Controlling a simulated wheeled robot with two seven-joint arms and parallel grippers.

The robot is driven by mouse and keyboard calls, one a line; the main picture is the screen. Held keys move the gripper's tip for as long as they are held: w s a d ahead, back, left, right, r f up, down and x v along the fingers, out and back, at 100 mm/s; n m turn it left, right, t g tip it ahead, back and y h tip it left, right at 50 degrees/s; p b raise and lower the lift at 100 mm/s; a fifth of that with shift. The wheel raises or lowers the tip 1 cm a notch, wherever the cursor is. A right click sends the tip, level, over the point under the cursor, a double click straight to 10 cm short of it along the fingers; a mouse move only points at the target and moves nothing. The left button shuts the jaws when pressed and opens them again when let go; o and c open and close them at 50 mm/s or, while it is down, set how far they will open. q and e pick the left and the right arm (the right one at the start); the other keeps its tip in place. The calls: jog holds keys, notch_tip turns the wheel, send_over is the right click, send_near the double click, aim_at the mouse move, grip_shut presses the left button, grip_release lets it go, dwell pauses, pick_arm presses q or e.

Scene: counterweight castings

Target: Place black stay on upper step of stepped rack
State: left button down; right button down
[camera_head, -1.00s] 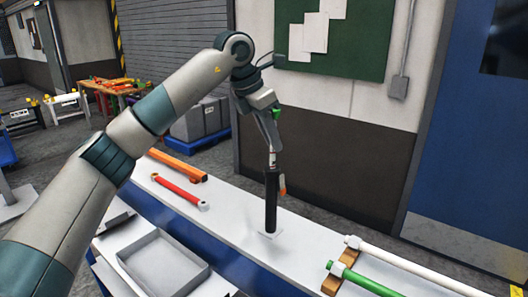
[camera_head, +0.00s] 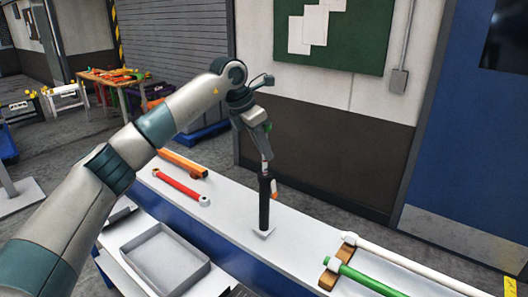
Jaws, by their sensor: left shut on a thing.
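The black stay (camera_head: 264,206) is a dark, slim rod standing nearly upright, with an orange-red part beside its upper end. My left gripper (camera_head: 266,170) is shut on its top end, pointing down. My right gripper is not in view.
A red rod (camera_head: 181,186) and an orange bar (camera_head: 183,162) lie on the bench left of the stay. An empty grey tray (camera_head: 205,267) is at the near side. The white bench top (camera_head: 300,238) is clear between stay and wooden block.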

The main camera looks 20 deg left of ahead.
pick_arm(q)
jog(key=shift+f+p, duration=0.35)
jog(key=shift+f, duration=0.55)
jog(key=c, duration=1.8)
grip_release()
jog(key=shift+f, duration=0.1)
jog(key=shift+o, duration=0.2)
jog(key=shift+s+a+r+b, duration=0.2)
jog(key=shift+r+b, duration=0.2)
jog(key=shift+r, duration=0.25)
jog(key=b+v, duration=0.3)
jog(key=v, duration=0.7)
jog(key=shift+s+a+r, duration=0.15)
jog(key=shift+r, duration=0.2)
jog(key=shift+f, duration=0.1)
